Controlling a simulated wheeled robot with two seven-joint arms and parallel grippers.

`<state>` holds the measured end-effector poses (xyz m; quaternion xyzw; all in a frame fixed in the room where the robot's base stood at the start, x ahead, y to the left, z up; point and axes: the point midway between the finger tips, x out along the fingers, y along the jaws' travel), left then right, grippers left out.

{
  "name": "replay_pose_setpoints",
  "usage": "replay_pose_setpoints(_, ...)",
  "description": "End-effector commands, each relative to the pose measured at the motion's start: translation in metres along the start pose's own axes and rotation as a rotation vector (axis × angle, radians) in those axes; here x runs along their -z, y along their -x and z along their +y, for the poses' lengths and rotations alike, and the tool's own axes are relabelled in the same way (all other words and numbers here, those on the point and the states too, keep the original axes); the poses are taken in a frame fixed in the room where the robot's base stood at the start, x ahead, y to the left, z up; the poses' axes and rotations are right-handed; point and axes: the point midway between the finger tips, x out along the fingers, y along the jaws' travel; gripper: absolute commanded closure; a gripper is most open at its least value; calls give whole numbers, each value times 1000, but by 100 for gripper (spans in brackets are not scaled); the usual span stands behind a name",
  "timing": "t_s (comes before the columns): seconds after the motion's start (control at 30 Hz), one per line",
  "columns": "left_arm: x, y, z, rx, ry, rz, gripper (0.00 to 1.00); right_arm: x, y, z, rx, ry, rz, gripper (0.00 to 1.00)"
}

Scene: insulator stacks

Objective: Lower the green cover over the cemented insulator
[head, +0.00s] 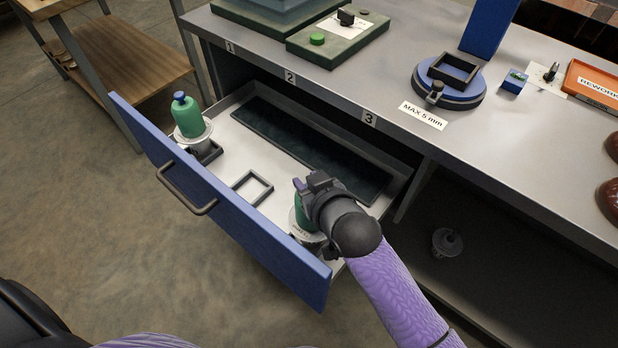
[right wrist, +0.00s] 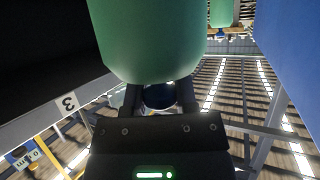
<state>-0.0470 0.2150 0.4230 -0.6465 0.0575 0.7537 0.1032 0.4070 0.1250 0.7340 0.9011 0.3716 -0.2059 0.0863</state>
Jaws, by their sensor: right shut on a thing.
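My right gripper (head: 308,184) is shut on the top knob of a green cover (head: 301,208) near the drawer's right end. In the right wrist view the same green cover (right wrist: 150,40) fills the top, its knob between the fingers (right wrist: 160,96). Below the cover is a pale insulator (head: 298,226), partly hidden by my gripper and arm. The cover looks upright over it; I cannot tell whether it rests on it. A second green cover (head: 187,117) with a blue knob sits on another insulator (head: 193,133) at the drawer's left end. My left gripper is not in view.
The blue-fronted drawer (head: 225,204) stands open, with an empty square frame (head: 253,188) between the insulators and a dark mat (head: 290,140) behind. The grey bench top (head: 390,75) overhangs it. Another insulator (head: 447,243) stands on the shaded shelf at right.

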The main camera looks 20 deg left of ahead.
Motion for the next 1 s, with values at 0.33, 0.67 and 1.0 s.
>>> replay_pose_setpoints(0.33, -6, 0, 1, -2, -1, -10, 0, 0, 0, 0, 0, 0, 0, 24)
replay_pose_setpoints(0.67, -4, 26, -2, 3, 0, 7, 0, 8, 32, 0, -2, 2, 0, 24)
replay_pose_setpoints(1.0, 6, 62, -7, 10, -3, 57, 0, 3, 98, 0, 0, 1, 0, 24)
